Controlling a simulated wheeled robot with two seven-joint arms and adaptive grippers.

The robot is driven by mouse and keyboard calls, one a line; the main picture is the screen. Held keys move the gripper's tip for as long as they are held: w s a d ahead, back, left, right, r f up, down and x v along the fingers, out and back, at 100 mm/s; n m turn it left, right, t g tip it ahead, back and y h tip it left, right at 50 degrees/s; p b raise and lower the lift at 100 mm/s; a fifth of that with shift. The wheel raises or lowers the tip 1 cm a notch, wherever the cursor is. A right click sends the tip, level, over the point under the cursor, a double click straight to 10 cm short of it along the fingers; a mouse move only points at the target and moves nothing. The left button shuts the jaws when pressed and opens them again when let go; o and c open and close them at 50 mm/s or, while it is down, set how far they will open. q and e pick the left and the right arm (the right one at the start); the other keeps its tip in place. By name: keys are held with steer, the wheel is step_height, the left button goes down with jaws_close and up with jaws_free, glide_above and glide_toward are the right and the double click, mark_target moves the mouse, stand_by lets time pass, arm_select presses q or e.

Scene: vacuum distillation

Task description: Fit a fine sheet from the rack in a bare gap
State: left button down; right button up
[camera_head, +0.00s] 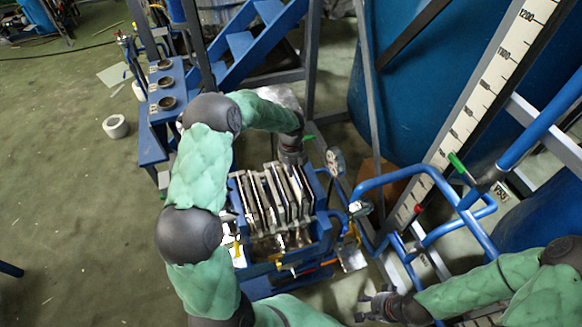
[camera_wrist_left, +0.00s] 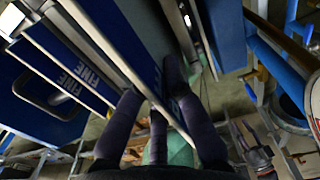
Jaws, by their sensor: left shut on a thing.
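Several pale-edged upright sheets (camera_head: 268,198) stand side by side in a blue frame in the head view, with narrow dark gaps between some of them. My left gripper (camera_head: 292,158) is at the far right end of this row; its fingertips are largely hidden from the head. In the left wrist view, my left gripper (camera_wrist_left: 165,95) is shut on a blue-faced sheet (camera_wrist_left: 130,30). Sheets lettered FINE (camera_wrist_left: 62,80) are beside it on the left. Which gap is bare is unclear. My right gripper (camera_head: 372,305) is at the lower right, apart from the frame, its fingers spread and empty.
Blue tubular rails (camera_head: 400,175) and a round gauge (camera_head: 335,162) stand right of the frame. A large blue tank (camera_head: 415,90) is behind. A blue bench with round holders (camera_head: 166,103) is at the upper left. The floor at the left is mostly clear.

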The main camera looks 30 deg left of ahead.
mark_target(291, 182)
arm_select(q)
step_height(291, 182, down, 8)
steer(key=b, duration=0.4)
steer(key=shift+r, duration=0.1)
steer(key=shift+s+d+f, duration=0.25)
steer(key=shift+s+f, duration=0.15)
steer(key=shift+f, duration=0.15)
steer(key=shift+b, duration=0.3)
steer(key=c, duration=1.3)
jaws_free()
steer(key=shift+f, duration=0.1)
steer(key=shift+a+f, duration=0.1)
steer(key=shift+f, duration=0.05)
steer(key=r, duration=0.9)
steer(key=w+r, duration=0.1)
steer(key=r, duration=0.3)
steer(key=shift+a+r, duration=0.25)
